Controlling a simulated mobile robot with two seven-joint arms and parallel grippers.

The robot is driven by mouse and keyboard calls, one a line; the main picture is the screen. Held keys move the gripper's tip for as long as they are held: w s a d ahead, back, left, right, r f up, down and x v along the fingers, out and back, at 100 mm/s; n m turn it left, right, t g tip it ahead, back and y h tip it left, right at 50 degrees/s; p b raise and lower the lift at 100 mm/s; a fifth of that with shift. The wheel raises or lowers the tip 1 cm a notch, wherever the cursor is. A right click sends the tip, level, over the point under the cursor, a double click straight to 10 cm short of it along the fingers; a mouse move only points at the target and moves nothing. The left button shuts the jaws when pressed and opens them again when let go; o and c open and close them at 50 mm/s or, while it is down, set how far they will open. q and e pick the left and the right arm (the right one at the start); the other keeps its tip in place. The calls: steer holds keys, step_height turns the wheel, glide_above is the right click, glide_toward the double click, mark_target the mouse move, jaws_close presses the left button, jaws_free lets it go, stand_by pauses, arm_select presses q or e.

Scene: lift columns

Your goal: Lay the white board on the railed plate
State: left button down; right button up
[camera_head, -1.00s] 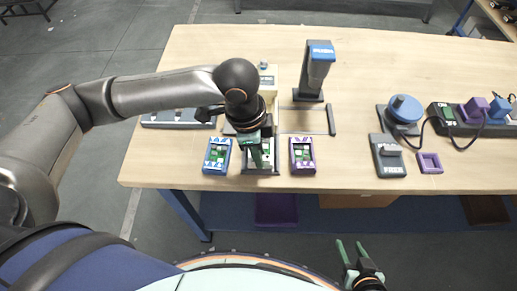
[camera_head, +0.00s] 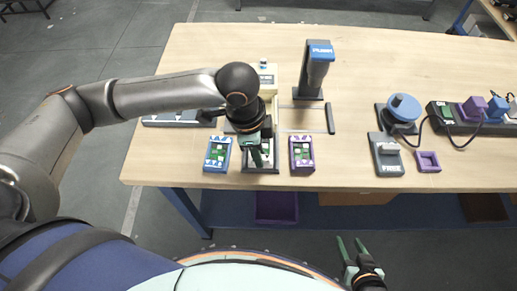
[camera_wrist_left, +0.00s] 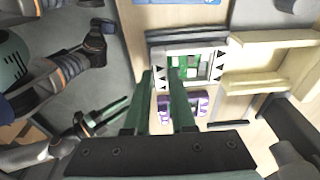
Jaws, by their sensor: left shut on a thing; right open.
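The white board (camera_wrist_left: 206,68), with green parts and black triangles, lies at a dark grey holder (camera_wrist_left: 185,36) in the left wrist view. My left gripper (camera_head: 259,158) points down over it in the head view and hides much of it. Its fingers (camera_wrist_left: 162,74) are shut on the board's near edge in the left wrist view. I cannot tell whether the board is clear of the holder. What looks like the railed plate (camera_head: 303,119) lies behind and to the right, bare, with a dark rail at its right. My right gripper (camera_head: 351,248) is open and empty in front of the table.
A blue holder (camera_head: 218,154) and a purple holder (camera_head: 302,155) flank the gripper, each with a green-patterned board. A cream fixture (camera_head: 267,78) and a blue-headed press (camera_head: 317,70) stand behind. A blue knob (camera_head: 404,108) and cabled blocks are at right. The table's back is clear.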

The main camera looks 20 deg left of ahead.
arm_select(q)
steer(key=shift+f, duration=0.1)
steer(key=shift+c, duration=1.1)
jaws_free()
step_height(320, 180, up, 3)
steer(key=p, duration=0.3)
steer(key=shift+f, duration=0.15)
steer(key=shift+r+p, duration=0.65)
steer(key=shift+r, duration=1.05)
steer(key=shift+s+f, duration=0.1)
steer(key=shift+s, duration=0.05)
